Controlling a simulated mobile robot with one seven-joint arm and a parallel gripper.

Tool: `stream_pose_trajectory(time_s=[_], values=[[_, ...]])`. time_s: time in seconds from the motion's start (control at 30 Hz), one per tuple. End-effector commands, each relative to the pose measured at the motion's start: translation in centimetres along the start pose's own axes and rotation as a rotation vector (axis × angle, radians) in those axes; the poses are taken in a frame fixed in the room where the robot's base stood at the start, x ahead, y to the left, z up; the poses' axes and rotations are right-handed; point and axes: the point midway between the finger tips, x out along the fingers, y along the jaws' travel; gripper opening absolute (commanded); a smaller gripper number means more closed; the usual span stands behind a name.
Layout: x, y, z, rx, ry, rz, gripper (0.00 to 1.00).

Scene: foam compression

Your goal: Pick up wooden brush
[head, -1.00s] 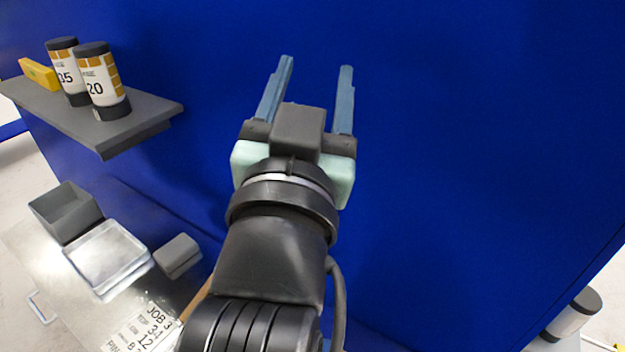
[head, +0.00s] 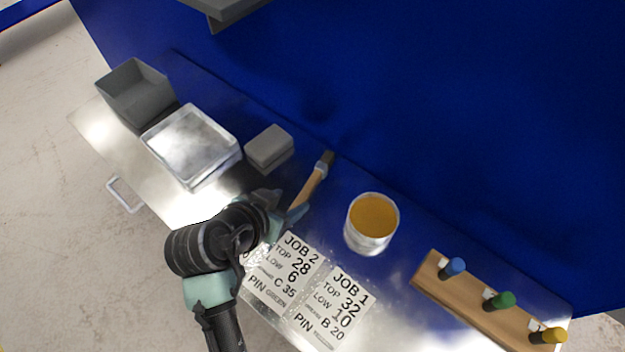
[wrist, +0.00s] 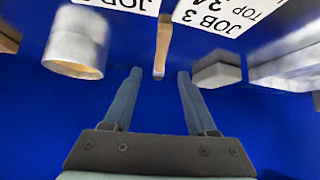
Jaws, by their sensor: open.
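The wooden brush (head: 309,187) lies on the metal worktop with its dark head toward the blue back wall and its tan handle toward my arm. The near end of the handle is hidden behind my gripper (head: 288,212) in the head view. In the wrist view the brush (wrist: 163,45) shows beyond the fingertips, roughly in line with the gap between them. My gripper (wrist: 158,75) is open, with nothing between its fingers. The distance from the fingers to the brush is hard to judge.
A can with amber contents (head: 372,222) stands right of the brush, and a grey block (head: 269,148) lies left of it. Job cards (head: 333,310) lie in front; a wooden peg rack (head: 428,272) is at right.

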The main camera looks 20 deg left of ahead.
Motion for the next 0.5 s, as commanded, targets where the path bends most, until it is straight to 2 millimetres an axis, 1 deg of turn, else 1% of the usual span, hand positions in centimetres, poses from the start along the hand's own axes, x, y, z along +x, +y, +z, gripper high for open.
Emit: stream_pose_trajectory(time_s=[0.17, 0.33, 0.4, 0.5], values=[[1.2, 0.0, 0.2, 0.0, -0.001, 0.001, 0.57], [3.7, 0.1, 1.0, -0.001, -0.002, 0.002, 0.57], [4.6, 0.0, 0.9, 0.001, 0.0, 0.0, 0.57], [5.4, 0.0, 0.9, 0.001, 0.0, -0.001, 0.57]])
